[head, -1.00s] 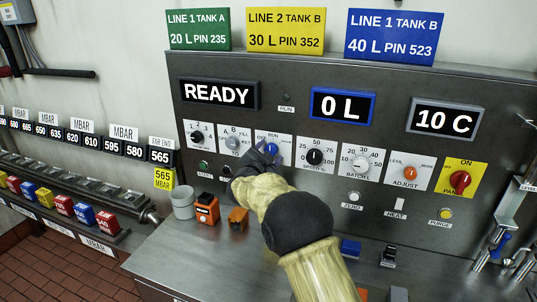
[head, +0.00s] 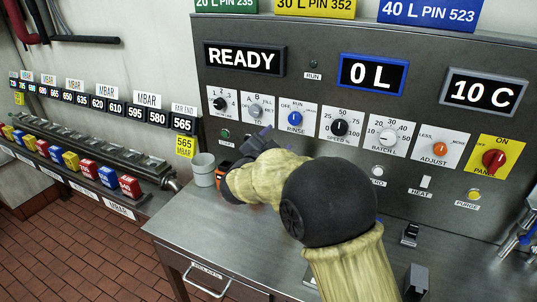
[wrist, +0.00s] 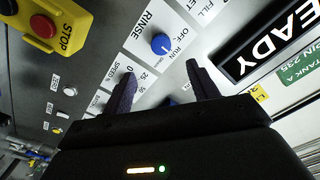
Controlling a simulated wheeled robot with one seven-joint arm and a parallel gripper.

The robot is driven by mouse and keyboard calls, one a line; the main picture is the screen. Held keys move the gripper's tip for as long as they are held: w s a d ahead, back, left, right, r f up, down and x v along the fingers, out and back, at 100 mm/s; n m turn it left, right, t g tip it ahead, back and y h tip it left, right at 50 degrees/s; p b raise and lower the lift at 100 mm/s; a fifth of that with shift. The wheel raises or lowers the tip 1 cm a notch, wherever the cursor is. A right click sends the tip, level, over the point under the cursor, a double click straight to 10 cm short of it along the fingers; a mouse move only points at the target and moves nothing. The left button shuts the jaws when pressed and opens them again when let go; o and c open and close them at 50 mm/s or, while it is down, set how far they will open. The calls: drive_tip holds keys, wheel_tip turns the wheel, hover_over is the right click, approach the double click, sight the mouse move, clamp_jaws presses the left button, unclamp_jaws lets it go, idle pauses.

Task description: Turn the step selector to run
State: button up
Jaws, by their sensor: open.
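The selector marked OFF, RUN and DRAIN is a round blue knob (head: 295,118) on a white plate labelled RINSE, on the grey panel. In the wrist view the blue knob (wrist: 160,43) is ahead of the fingers. Its white pointer line appears to face the RUN mark, but it is small. My gripper (wrist: 159,88) is open and empty, its two dark fingers apart and clear of the knob. In the head view my gripper (head: 258,142) is below and left of the knob, partly hidden by my arm.
A black knob (head: 339,128) on the speed plate is just right. A grey-white knob (head: 255,110) is just left. A red stop button (wrist: 42,26) shows in the wrist view. A grey cup (head: 203,170) stands on the steel bench (head: 240,240). The READY display (head: 244,58) is above.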

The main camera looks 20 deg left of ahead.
drive_tip(key=s, duration=0.4)
drive_tip(key=shift+s+a+b, duration=0.25)
drive_tip(key=shift+s+b, duration=0.05)
drive_tip(key=shift+s, duration=0.1)
drive_tip(key=d+f+n+g+y+p, duration=0.2)
drive_tip(key=d+n+g, duration=0.1)
drive_tip(key=d, duration=0.6)
drive_tip(key=d+f+n+g+y+p, duration=0.2)
drive_tip(key=d+n+g, duration=0.15)
drive_tip(key=d, duration=0.55)
drive_tip(key=s+d+f+n+g+h+p, duration=0.1)
drive_tip(key=s+d+f+g, duration=0.2)
drive_tip(key=s+d, duration=0.6)
drive_tip(key=s+d+f+n+g+h+p, duration=0.1)
drive_tip(key=s+d+f+g, duration=0.3)
drive_tip(key=s+d, duration=0.6)
drive_tip(key=s+g, duration=0.2)
drive_tip(key=shift+s+f, duration=0.3)
